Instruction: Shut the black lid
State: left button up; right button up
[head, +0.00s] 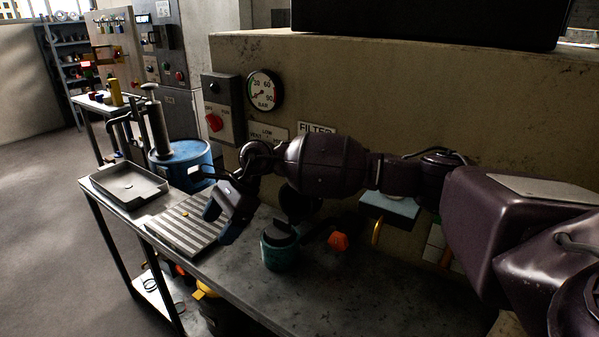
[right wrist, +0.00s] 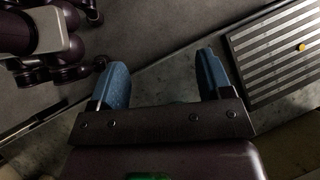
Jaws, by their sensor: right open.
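A small green pot (head: 279,252) stands on the dark metal bench, right of my right gripper in the head view. A round black lid (head: 299,203) seems to stand raised behind the pot, partly hidden under my right arm. A dark part also shows at the pot's top; I cannot tell whether it is its rim or opening. My left gripper is not in view.
A striped grey plate (head: 186,226) with a small yellow piece lies left of my gripper. A grey tray (head: 128,185) and a blue drum (head: 184,158) stand farther left. The bench front right is clear.

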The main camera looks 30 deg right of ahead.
jog(key=w+d+r+n+h+b, duration=0.15)
jog(key=d+r+h, duration=0.25)
jog(key=d, duration=0.4)
jog(key=w+d+r+n+t+h, duration=0.1)
jog(key=w+d+r+h, duration=0.25)
jog(key=d, duration=0.45)
jog(key=w+d+r+n+h+b, duration=0.1)
jog(key=w+d+r+h, duration=0.2)
jog(key=d, duration=0.5)
jog(key=shift+h, duration=0.55)
jog(key=x, duration=0.7)
jog(key=b+x, duration=0.1)
jog(key=x, duration=0.2)
jog(key=shift+s+f, duration=0.2)
jog(key=shift+s, duration=0.1)
